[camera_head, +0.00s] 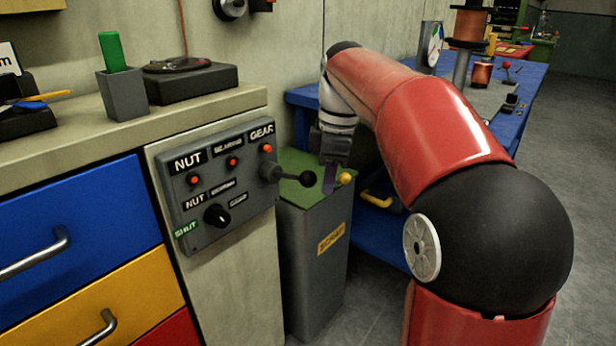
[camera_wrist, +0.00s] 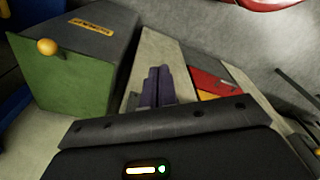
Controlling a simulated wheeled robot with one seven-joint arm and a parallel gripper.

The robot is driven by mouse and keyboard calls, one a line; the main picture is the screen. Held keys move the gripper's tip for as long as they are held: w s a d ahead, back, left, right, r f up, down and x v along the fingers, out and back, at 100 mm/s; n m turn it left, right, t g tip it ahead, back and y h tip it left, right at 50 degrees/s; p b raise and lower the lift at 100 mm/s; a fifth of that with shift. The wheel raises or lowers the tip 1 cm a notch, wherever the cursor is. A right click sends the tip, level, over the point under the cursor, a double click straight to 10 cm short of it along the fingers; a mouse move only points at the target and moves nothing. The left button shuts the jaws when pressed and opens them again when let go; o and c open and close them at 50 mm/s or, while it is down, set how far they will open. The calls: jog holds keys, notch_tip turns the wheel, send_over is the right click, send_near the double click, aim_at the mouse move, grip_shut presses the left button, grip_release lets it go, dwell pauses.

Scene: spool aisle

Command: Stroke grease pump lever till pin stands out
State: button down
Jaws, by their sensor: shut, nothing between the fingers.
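I cannot pick out a grease pump or a pin for certain. My gripper (camera_head: 330,180), with purple fingers, hangs just right of that black knob, above the green top of a grey bin. In the wrist view the two fingers (camera_wrist: 158,82) are together with nothing between them. A yellow ball knob (camera_head: 346,178) is close to the fingertips at the bin's top; it also shows at the left in the wrist view (camera_wrist: 47,47).
The grey bin (camera_head: 312,260) stands between the drawer cabinet (camera_head: 75,232) and a blue bench (camera_head: 535,75). A green-handled thing in a grey holder (camera_head: 122,95) and a black box (camera_head: 190,85) are on the counter. Open floor lies at the right.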

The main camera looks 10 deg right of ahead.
jog(key=shift+r, duration=0.1)
notch_tip(320, 180, up, 8)
jog(key=p, duration=0.2)
jog(key=shift+d+f, duration=0.2)
jog(key=shift+d, duration=0.15)
jog(key=shift+s, duration=0.1)
dwell(1.0)
